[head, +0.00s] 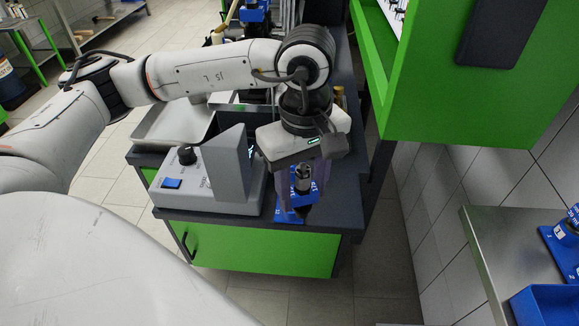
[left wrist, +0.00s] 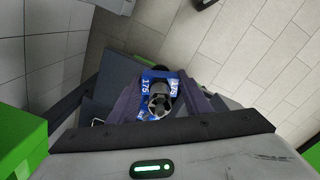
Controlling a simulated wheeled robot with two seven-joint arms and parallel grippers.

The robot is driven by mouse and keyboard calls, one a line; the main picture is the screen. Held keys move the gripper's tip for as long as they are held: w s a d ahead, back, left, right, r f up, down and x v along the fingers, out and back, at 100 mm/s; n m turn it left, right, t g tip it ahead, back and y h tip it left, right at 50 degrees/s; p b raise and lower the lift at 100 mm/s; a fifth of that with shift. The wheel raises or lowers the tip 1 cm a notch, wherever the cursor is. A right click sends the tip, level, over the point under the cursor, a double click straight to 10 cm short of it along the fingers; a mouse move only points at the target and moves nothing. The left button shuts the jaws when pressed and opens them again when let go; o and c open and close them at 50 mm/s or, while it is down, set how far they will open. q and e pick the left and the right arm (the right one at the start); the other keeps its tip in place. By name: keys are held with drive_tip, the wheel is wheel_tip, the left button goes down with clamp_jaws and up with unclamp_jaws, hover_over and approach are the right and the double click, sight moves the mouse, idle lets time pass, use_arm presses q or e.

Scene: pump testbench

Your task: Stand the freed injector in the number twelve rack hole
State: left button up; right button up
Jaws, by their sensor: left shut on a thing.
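My left gripper (head: 304,190) points down over the near right corner of the dark bench top. Its fingers are shut on the injector (head: 303,178), a dark metal cylinder that looks about upright between them. In the left wrist view the injector (left wrist: 160,104) shows end-on between the two fingers (left wrist: 163,100). A blue block (head: 289,215) with white marks lies below the gripper, and it shows in the left wrist view (left wrist: 148,79) with "175" on it. I cannot tell whether the injector touches it. I cannot make out the number twelve rack hole. My right gripper is not in view.
A grey device (head: 207,180) with a black knob and blue switch stands just left of the gripper. A metal tray (head: 172,124) lies behind it. A green cabinet (head: 480,70) overhangs at the right. A metal shelf (head: 497,262) at the lower right carries a blue bin (head: 545,303).

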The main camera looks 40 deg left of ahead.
use_arm(q)
drive_tip(key=n, duration=0.3)
drive_tip(key=w+n, duration=0.1)
drive_tip(key=n, duration=0.1)
drive_tip(key=shift+a+n, duration=0.3)
drive_tip(key=shift+a, duration=0.05)
drive_tip(key=n, duration=0.3)
drive_tip(key=shift+w+a, duration=0.1)
drive_tip(key=shift+a, duration=0.1)
drive_tip(key=n, duration=0.5)
drive_tip(key=shift+w+a+f+b, duration=0.1)
drive_tip(key=shift+w+a+b, duration=0.2)
drive_tip(key=shift+a+b, duration=0.05)
drive_tip(key=a+n, duration=0.1)
drive_tip(key=n, duration=0.5)
drive_tip(key=w+a+n, duration=0.1)
drive_tip(key=n, duration=0.5)
drive_tip(key=a+n, duration=0.1)
drive_tip(key=n, duration=0.5)
drive_tip(key=shift+w+f+b, duration=0.15)
drive_tip(key=shift+w+b, duration=0.1)
drive_tip(key=shift+b, duration=0.15)
drive_tip(key=shift+f+n+b, duration=0.3)
drive_tip(key=shift+f+b, duration=0.85)
drive_tip(key=shift+f, duration=0.4)
drive_tip(key=shift+f, duration=0.1)
